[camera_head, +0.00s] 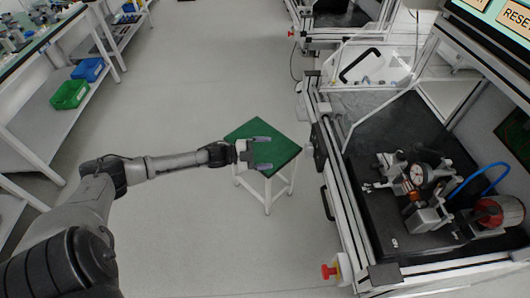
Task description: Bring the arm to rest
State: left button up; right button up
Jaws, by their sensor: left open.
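My left arm comes in from the lower left and stretches toward the middle of the view. My left gripper (262,153) is open and points right, with nothing seen between its fingers. In the picture it lies in front of the green top of a stool (285,154) with white legs. I cannot tell how high the gripper is above the stool top. My right gripper is not in view.
At the right stands a test bench (365,215) with a gauge fixture (415,175) and a red emergency button (328,271) at its front corner. At the left, shelves (50,105) hold a green bin (70,94) and a blue bin (89,69).

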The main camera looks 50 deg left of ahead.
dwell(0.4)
pick_arm(q)
jog(key=w+a+f+n+g+y, duration=0.1)
jog(key=a+f+n+g+y, duration=0.35)
jog(key=y, duration=0.75)
jog(key=s+d+r+n+g+h+p, duration=0.2)
jog(key=s+d+n+g+p, duration=0.65)
jog(key=s+d, duration=2.05)
notch_tip(320, 180, up, 37)
jog(key=a+n+t+p, duration=0.1)
jog(key=p, duration=3.4)
jog(key=shift+n+t, duration=0.3)
jog(key=shift+a+r, duration=0.1)
